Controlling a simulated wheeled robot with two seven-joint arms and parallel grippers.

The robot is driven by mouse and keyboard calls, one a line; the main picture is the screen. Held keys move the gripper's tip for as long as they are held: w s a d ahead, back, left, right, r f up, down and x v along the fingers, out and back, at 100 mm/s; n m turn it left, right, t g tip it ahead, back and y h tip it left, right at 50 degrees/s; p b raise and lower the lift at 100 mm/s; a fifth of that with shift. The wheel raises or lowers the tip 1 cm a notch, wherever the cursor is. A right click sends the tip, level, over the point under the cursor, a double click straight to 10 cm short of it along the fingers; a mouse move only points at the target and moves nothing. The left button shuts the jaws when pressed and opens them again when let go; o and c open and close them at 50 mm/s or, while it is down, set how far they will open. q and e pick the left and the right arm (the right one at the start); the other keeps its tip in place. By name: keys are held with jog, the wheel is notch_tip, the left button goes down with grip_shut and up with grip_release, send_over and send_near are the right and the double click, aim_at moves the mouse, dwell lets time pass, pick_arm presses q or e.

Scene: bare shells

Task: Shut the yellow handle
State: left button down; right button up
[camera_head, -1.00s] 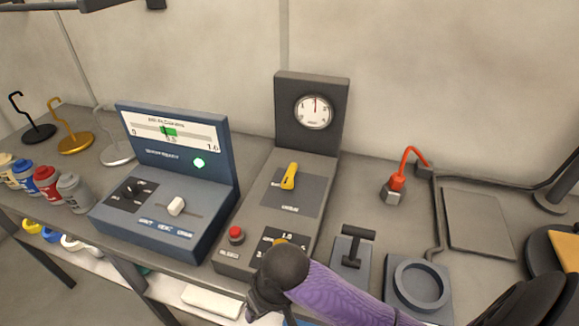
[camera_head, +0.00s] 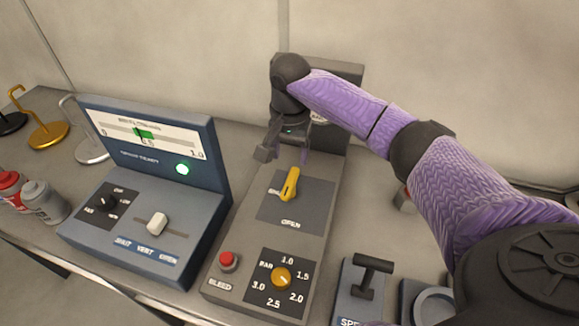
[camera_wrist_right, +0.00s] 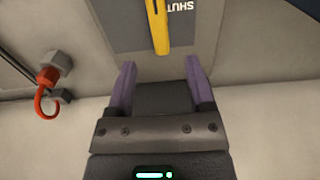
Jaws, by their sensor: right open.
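The yellow handle (camera_head: 290,184) sits on the dark plate of the grey console, lying nearly along the console with a slight tilt. The word OPEN is below its near end; a label at its left is partly covered. The handle also shows at the top of the right wrist view (camera_wrist_right: 159,25), beside the word SHUT. My right gripper (camera_head: 285,155) is open and empty just beyond the handle's far end, over the upper console. Its two purple fingers (camera_wrist_right: 160,66) are spread, with the handle ahead of the gap, apart from them. My left gripper is not in view.
The grey console (camera_head: 238,266) also has a red button (camera_head: 228,261) and a yellow knob (camera_head: 281,278). A blue panel box (camera_head: 140,225) stands at its left. A black T-handle (camera_head: 370,272) is at the right. My right arm covers the gauge and much of the right side.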

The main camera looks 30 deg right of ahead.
aim_at(291, 180)
notch_tip(291, 180, down, 8)
jog(key=shift+s+r+b, duration=0.15)
jog(key=shift+b, duration=0.8)
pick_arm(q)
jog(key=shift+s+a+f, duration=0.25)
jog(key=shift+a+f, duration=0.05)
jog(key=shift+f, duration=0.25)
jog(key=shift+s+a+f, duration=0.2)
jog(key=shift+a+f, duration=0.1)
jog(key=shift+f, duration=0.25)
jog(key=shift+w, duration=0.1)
pick_arm(e)
jog(key=shift+c, duration=0.3)
jog(key=c, duration=0.7)
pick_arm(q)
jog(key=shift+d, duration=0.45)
pick_arm(e)
grip_shut()
